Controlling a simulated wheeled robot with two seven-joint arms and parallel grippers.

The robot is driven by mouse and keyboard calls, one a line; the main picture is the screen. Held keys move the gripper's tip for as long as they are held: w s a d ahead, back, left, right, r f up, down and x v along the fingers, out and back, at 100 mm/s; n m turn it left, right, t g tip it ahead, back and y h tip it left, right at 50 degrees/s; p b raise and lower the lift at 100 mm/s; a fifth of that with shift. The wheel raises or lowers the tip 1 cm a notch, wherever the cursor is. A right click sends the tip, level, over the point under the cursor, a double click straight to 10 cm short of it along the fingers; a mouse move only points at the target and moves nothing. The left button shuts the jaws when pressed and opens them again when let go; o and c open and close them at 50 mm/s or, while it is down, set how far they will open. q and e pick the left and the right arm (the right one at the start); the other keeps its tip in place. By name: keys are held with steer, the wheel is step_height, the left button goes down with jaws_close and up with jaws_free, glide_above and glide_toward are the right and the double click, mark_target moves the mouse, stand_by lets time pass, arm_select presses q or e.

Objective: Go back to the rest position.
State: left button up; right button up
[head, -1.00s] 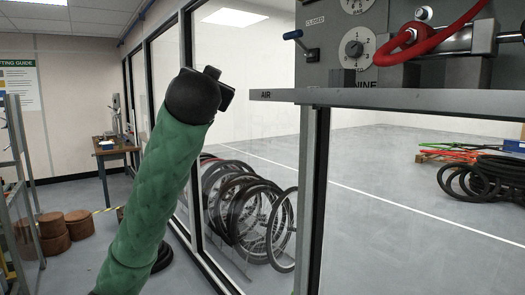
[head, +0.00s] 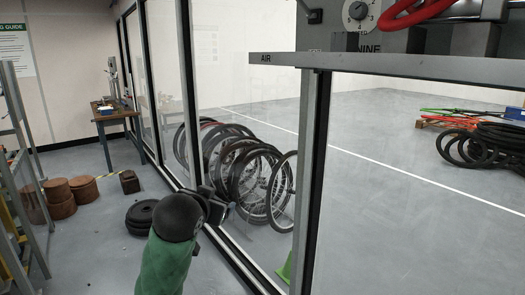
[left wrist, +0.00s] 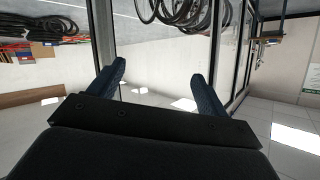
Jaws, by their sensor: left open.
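My left arm, in a green sleeve, comes up from the bottom of the head view. Its black gripper (head: 217,205) is in front of the glass partition, low in the view. In the left wrist view the two dark blue fingers of the left gripper (left wrist: 160,85) stand apart with nothing between them, so it is open and empty. My right gripper is in neither view.
A grey shelf edge marked AIR (head: 400,68) juts out at the upper right, below a panel with a dial (head: 357,14). Framed glass (head: 250,120) runs beside the arm. Bicycle wheels (head: 250,178) stand behind it. Brown drums (head: 60,198) and a small table (head: 114,112) are at left.

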arm_select(q)
steer(key=s+a+f+n+g+p, duration=0.1)
steer(key=s+f+g, duration=0.1)
steer(key=s+f, duration=0.6)
steer(key=s+f+g, duration=0.2)
steer(key=s+f, duration=0.1)
steer(key=f, duration=0.8)
steer(key=s+a+f+n+g+p, duration=0.1)
steer(key=s+f+g, duration=0.1)
steer(key=s+f, duration=0.6)
steer(key=s+f+g, duration=0.5)
steer(key=s+f, duration=1.1)
steer(key=s, duration=0.3)
steer(key=shift+s+d+f+p, duration=0.25)
steer(key=shift+s+f+p, duration=0.1)
